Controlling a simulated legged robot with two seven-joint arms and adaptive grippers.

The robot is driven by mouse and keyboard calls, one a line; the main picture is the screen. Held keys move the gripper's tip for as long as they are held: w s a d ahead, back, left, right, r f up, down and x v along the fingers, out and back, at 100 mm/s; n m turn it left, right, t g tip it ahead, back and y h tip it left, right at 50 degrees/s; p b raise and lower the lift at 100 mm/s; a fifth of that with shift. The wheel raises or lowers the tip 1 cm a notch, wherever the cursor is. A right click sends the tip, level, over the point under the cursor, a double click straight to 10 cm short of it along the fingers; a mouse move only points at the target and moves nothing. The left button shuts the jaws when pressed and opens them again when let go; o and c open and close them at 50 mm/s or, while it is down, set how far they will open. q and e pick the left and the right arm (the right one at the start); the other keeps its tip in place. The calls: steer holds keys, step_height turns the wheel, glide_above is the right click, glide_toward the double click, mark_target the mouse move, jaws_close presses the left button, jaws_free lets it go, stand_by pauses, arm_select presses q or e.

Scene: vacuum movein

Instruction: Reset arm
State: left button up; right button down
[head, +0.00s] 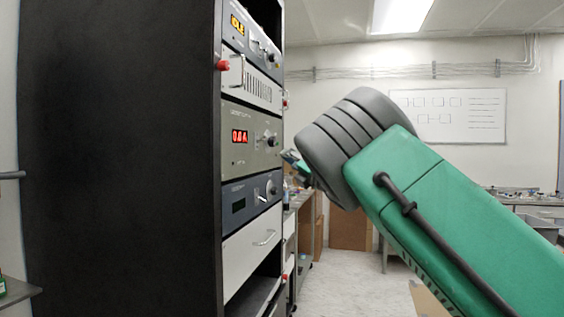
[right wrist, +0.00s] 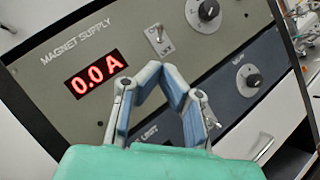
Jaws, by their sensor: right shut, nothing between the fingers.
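My right arm (head: 440,200) reaches in from the right in the head view, with its grey joint in front of the room. My right gripper (head: 291,158) shows small beyond that joint, beside the front of the rack. In the right wrist view the gripper (right wrist: 160,72) has its fingertips together and empty. Behind the fingers is the magnet supply panel (right wrist: 60,60), with a red display (right wrist: 95,75) reading 0.0 A, a small toggle switch (right wrist: 157,38) and a knob (right wrist: 208,10). The fingertips look apart from the switch. My left gripper is not in view.
The tall black rack (head: 120,160) fills the left side of the head view. Its front holds several instrument panels, a drawer (head: 252,245) with a handle, and red knobs. A whiteboard (head: 455,116) hangs on the back wall. The floor (head: 345,270) right of the rack shows clear patches.

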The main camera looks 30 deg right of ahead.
step_height(320, 180, down, 23)
steer(key=s+d+m+g+h, duration=0.2)
steer(key=m+g+h, duration=0.25)
steer(key=m, duration=0.55)
steer(key=s+a+f+m+g, duration=0.1)
steer(key=s+f+m+g, duration=0.2)
steer(key=f, duration=0.5)
steer(key=s+a+f+m+g+h, duration=0.1)
steer(key=s+a+f+m, duration=0.1)
steer(key=s+f, duration=0.4)
steer(key=s+a+f+m+g, duration=0.1)
steer(key=s+f+m, duration=0.2)
steer(key=f, duration=0.6)
steer(key=s+a+f+m+g, duration=0.3)
steer(key=s+a+f, duration=0.1)
steer(key=s+f, duration=0.4)
steer(key=s+a+f+m+g, duration=0.2)
steer(key=s+a+f+g, duration=0.2)
steer(key=s+f, duration=0.5)
steer(key=s+a+m+g+y, duration=0.1)
steer(key=s+a, duration=0.3)
steer(key=s, duration=0.6)
steer(key=s+a+f+m+g+y, duration=0.1)
steer(key=s+a+m+g, duration=0.2)
steer(key=s, duration=0.8)
steer(key=shift+s+a+m+g, duration=0.2)
steer(key=shift+a+m+g, duration=0.1)
steer(key=shift+a+g, duration=0.25)
steer(key=shift+w+f, duration=0.1)
steer(key=shift+w, duration=0.05)
